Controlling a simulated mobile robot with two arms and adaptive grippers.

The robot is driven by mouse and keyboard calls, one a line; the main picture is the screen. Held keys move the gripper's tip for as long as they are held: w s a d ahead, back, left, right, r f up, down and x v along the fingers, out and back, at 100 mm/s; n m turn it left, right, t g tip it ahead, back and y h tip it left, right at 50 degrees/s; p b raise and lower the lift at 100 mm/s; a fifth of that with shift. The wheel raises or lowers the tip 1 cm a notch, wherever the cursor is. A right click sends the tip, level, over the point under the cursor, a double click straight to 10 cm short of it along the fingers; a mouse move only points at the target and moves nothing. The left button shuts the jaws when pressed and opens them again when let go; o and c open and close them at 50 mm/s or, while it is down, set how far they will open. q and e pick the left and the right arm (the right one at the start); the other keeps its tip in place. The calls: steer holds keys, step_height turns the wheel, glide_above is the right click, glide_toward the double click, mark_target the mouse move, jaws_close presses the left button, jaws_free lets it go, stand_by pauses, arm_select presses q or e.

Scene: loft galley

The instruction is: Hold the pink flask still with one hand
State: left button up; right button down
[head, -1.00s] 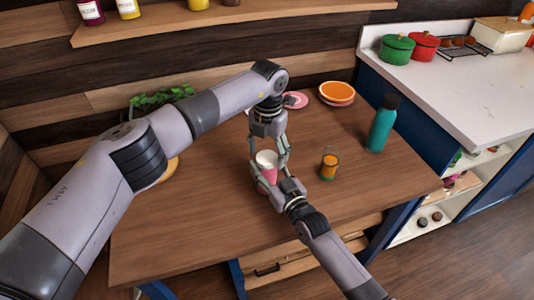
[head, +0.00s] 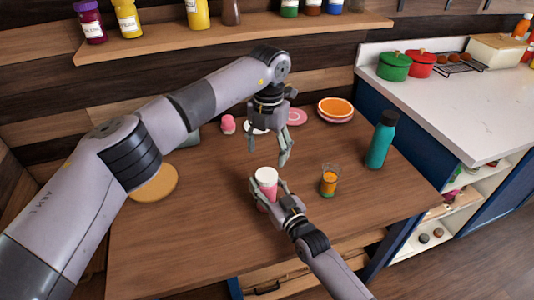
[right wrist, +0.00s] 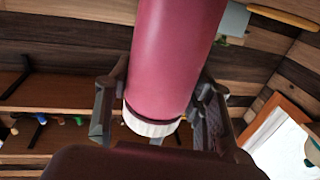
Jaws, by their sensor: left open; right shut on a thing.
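The pink flask (head: 268,189), with a white top, stands upright on the wooden table near its front middle. My right gripper (head: 269,192) is shut on it from the front. In the right wrist view the flask (right wrist: 178,60) fills the space between the fingers, its white end (right wrist: 150,124) showing. My left gripper (head: 269,158) is open and empty, above and just behind the flask, apart from it.
A glass with orange drink (head: 329,182) stands right of the flask, a teal bottle (head: 381,142) farther right. Orange and pink plates (head: 336,108) lie at the back. A small pink object (head: 228,124) and a round board (head: 155,184) are left. The table (head: 200,235) is clear at front left.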

mark_target(266, 174)
steer(key=shift+f, duration=0.1)
arm_select(q)
steer(key=shift+a+f, duration=0.1)
steer(key=shift+f, duration=3.95)
steer(key=shift+c, duration=0.4)
steer(key=c, duration=1.1)
steer(key=shift+c, duration=0.2)
steer(key=o, duration=1.4)
steer(key=shift+c, duration=0.2)
